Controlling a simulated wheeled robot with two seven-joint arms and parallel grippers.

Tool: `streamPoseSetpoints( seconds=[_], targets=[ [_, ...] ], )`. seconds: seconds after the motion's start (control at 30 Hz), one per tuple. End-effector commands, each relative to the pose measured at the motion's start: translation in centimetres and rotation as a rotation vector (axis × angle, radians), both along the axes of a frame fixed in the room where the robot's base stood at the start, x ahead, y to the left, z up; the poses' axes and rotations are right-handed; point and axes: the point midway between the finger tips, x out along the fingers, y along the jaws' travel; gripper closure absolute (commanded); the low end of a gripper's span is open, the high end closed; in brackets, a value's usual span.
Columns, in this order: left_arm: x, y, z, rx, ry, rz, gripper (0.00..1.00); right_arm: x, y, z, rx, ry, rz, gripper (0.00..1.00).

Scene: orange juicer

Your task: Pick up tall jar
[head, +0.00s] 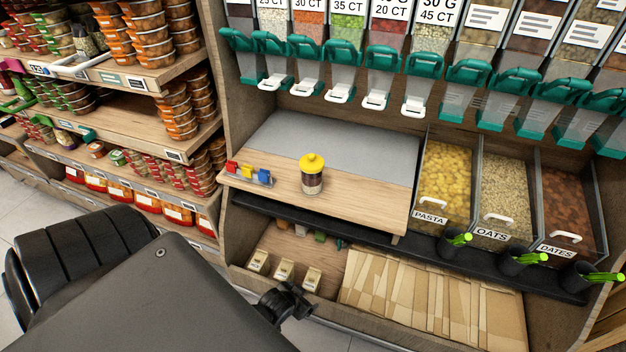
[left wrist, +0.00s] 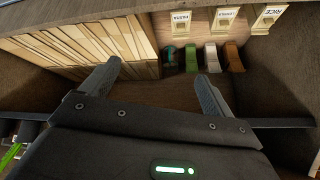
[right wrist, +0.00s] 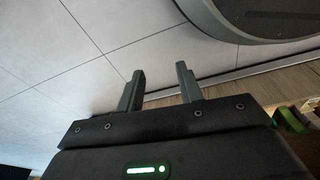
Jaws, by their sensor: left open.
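A clear jar with a yellow lid and dark contents (head: 312,175) stands upright on the wooden counter (head: 360,206). It is the only single jar on that counter. My left gripper (head: 290,298) is low in front of the lower shelf, below and apart from the jar. In the left wrist view its fingers (left wrist: 155,88) are spread with nothing between them, facing the lower shelf. My right gripper is outside the head view. In the right wrist view its fingers (right wrist: 160,72) are apart and empty over the tiled floor.
Small red, yellow and blue items (head: 247,173) sit left of the jar. Teal dispensers (head: 383,60) hang above the counter. Bins of pasta (head: 446,172), oats and dates stand at the right. Paper bags (head: 430,300) and small labelled boxes (head: 284,270) fill the lower shelf.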

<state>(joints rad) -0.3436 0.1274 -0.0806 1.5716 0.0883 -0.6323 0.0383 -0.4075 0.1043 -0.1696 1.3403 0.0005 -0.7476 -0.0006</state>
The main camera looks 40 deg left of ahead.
Motion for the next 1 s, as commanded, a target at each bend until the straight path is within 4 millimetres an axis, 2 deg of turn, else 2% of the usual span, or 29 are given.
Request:
streamPoseSetpoints(
  seconds=[0.03, 0.1, 0.17, 0.23, 0.3, 0.4, 0.5, 0.6, 0.7, 0.83, 1.0],
  targets=[
    [1.8, 0.4, 0.9, -0.001, -0.057, 0.014, 0.12, 1.0, 0.1, -0.8, 0.001, -0.013, -0.002, 0.64],
    [3.8, 1.0, 3.8, -0.002, -0.128, 0.036, 0.12, 2.1, 0.2, -0.3, 0.001, -0.022, -0.004, 0.64],
    [5.4, 1.7, 6.4, -0.002, -0.201, 0.057, 0.12, 2.6, 0.2, -0.2, 0.001, -0.028, -0.006, 0.64],
    [7.7, 3.1, 10.0, 0.001, -0.321, 0.089, 0.12, 2.9, 0.2, -0.9, -0.001, -0.028, -0.008, 0.64],
    [10.0, 5.0, 13.9, 0.010, -0.462, 0.131, 0.12, 2.6, 0.0, -2.3, -0.006, -0.023, -0.006, 0.64],
    [12.4, 7.5, 18.7, 0.025, -0.646, 0.182, 0.12, 1.9, -0.4, -4.6, -0.010, -0.015, -0.004, 0.64],
    [13.9, 9.7, 22.6, 0.043, -0.804, 0.222, 0.12, 1.0, -0.8, -6.8, -0.014, -0.007, -0.001, 0.64],
    [14.6, 11.3, 25.4, 0.061, -0.917, 0.249, 0.12, 0.2, -1.1, -8.3, -0.017, -0.002, 0.001, 0.64],
    [14.8, 12.0, 26.8, 0.069, -0.972, 0.262, 0.12, -0.1, -1.2, -9.0, -0.018, -0.001, 0.002, 0.64],
    [15.1, 12.2, 27.1, 0.070, -0.983, 0.263, 0.12, -0.2, -1.2, -9.0, -0.018, -0.001, 0.002, 0.64],
    [17.4, 13.0, 27.1, 0.070, -0.981, 0.263, 0.12, -0.1, -1.2, -9.0, -0.017, -0.002, 0.002, 0.64]
  ],
)
